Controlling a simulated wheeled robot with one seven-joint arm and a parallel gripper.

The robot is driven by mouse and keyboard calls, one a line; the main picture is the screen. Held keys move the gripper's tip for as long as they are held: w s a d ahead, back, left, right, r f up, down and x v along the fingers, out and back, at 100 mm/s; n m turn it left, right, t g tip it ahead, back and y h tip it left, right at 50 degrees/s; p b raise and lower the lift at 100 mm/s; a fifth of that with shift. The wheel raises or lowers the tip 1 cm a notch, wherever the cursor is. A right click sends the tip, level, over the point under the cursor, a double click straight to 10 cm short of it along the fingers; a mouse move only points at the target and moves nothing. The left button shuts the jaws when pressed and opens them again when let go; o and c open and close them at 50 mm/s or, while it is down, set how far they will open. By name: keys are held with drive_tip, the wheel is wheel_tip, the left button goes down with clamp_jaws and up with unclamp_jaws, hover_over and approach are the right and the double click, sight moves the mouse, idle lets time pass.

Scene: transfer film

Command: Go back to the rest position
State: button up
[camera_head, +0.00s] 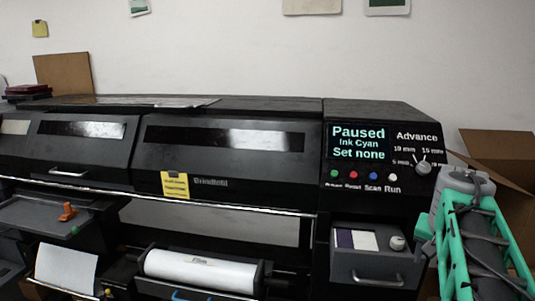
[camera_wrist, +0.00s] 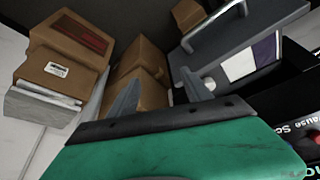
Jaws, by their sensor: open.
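My gripper (camera_wrist: 158,80) shows in the wrist view with its two grey fingers spread apart and nothing between them. It is open, in front of cardboard boxes (camera_wrist: 140,60) and near the grey drawer (camera_wrist: 225,50). In the head view my green and grey arm (camera_head: 480,245) is at the right edge, beside the printer's right end; the fingers cannot be made out there. The black printer (camera_head: 230,160) fills the middle. Its screen (camera_head: 358,142) reads "Paused, Ink Cyan, Set none".
The drawer (camera_head: 375,270) under the panel stands out, with purple and white items inside. A knob (camera_head: 423,167) and several coloured buttons (camera_head: 363,176) are above it. A white roll (camera_head: 200,270) lies low in front. Cardboard (camera_head: 497,155) stands behind my arm.

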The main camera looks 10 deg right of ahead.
drive_tip(key=s+a+f+n+g+y, duration=0.15)
drive_tip(key=s+a+f+n, duration=0.4)
drive_tip(key=a+f, duration=0.8)
drive_tip(key=s+a+n+t+y, duration=0.1)
drive_tip(key=a+n, duration=0.3)
drive_tip(key=a, duration=1.1)
drive_tip(key=shift+s+r+t+y, duration=0.2)
drive_tip(key=shift+s+t+y, duration=0.2)
drive_tip(key=shift+s, duration=0.35)
drive_tip(key=shift+c, duration=0.5)
